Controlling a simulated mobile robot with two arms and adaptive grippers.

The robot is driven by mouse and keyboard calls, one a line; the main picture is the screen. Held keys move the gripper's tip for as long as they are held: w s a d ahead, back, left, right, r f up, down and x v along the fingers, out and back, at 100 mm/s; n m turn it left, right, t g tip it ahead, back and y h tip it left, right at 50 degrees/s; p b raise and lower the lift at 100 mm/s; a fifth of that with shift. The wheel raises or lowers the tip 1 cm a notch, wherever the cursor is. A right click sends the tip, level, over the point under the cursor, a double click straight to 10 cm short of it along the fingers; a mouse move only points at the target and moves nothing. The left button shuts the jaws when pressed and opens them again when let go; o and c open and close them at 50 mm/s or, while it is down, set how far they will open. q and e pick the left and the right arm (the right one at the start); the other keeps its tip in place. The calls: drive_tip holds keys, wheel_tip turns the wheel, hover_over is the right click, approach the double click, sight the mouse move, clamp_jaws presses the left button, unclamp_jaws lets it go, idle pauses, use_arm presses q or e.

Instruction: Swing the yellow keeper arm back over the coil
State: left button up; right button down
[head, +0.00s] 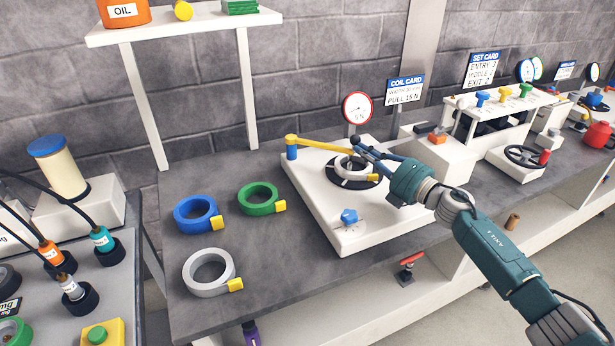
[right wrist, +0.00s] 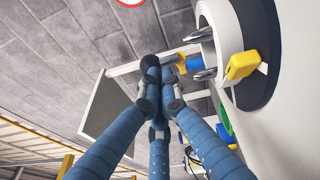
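The yellow keeper arm (head: 318,145) pivots on a blue post (head: 291,152) at the back left of the white feed plate (head: 325,205). It reaches right, and its free end is near the far edge of the white coil (head: 343,173). The coil sits on a black round hub with its yellow tag on the right; it also shows in the right wrist view (right wrist: 227,28). My right gripper (head: 358,147) has its fingertips together beside the arm's free end. My left gripper is out of view.
Blue (head: 197,214), green (head: 258,198) and grey (head: 208,269) coils lie on the bench left of the plate. A blue knob (head: 349,216) is at the plate's front. A round dial (head: 357,107) stands behind it. A white block (head: 440,150) stands to the right.

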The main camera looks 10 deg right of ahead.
drive_tip(key=shift+s, duration=0.1)
drive_tip(key=shift+s+d+f, duration=0.1)
drive_tip(key=shift+s+d, duration=0.05)
drive_tip(key=shift+s, duration=0.15)
drive_tip(key=v, duration=1.1)
